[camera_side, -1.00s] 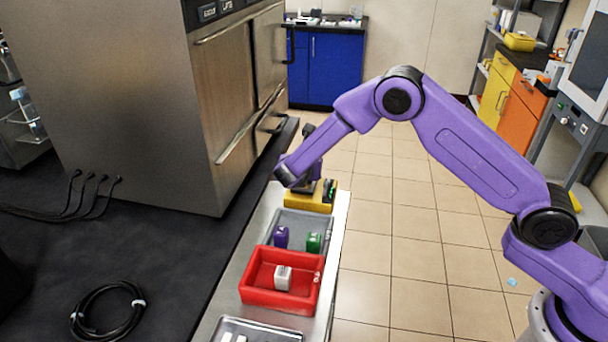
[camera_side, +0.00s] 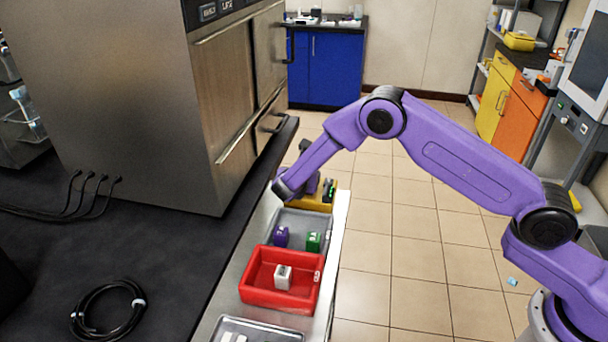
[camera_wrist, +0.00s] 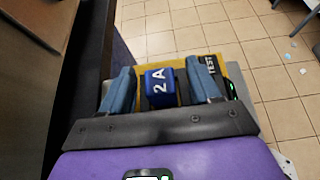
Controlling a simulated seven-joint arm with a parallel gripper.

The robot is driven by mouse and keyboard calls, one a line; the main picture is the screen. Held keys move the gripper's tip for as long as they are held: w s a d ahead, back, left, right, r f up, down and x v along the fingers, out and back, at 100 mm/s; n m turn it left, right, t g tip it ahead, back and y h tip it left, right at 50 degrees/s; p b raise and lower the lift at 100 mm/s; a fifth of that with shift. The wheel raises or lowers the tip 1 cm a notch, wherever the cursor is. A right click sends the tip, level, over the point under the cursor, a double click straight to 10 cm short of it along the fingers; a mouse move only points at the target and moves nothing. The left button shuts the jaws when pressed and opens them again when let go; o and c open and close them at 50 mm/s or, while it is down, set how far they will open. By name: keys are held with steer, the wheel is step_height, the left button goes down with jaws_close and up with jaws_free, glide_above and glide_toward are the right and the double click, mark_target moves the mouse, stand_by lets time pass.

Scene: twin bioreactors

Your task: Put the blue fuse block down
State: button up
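The blue fuse block (camera_wrist: 160,84), marked "2 A", shows in the wrist view between the two fingers of my gripper (camera_wrist: 161,88). A gap shows between the block and each finger, so my gripper looks open around it. Below the block is a yellow unit (camera_wrist: 236,74) with a black "TEST" label; I cannot tell whether the block touches it. In the side view, my gripper (camera_side: 311,184) is low over the yellow unit (camera_side: 313,203), mostly hidden by my wrist. The blue block cannot be made out there.
A large steel cabinet (camera_side: 120,100) stands close on the left.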

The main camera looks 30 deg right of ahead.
stand_by(0.3)
steer(key=v, duration=1.2)
steer(key=shift+s, duration=0.2)
steer(key=shift+f, duration=0.1)
steer(key=s+d+r+m+g+y, duration=0.1)
steer(key=s+d+r+m+g, duration=0.1)
steer(key=s, duration=0.6)
steer(key=s+d+r+m+g+y, duration=0.2)
steer(key=s+d+r+m, duration=0.2)
steer(key=s, duration=0.5)
steer(key=shift+d+r+m, duration=0.3)
steer(key=shift+d+m, duration=0.25)
steer(key=shift+m, duration=0.25)
steer(key=s+d+m+g+y, duration=0.1)
steer(key=s+d+m+y, duration=0.1)
steer(key=s, duration=0.5)
steer(key=s+d+r+m+g+y, duration=0.1)
steer(key=s+d+m+g+y, duration=0.1)
steer(key=s, duration=0.5)
steer(key=s+d+r+m+g+y, duration=0.1)
steer(key=s+d+m+y, duration=0.1)
steer(key=s, duration=0.6)
steer(key=shift+s+d+m, duration=0.1)
steer(key=shift+d+m, duration=0.3)
steer(key=shift+d, duration=0.3)
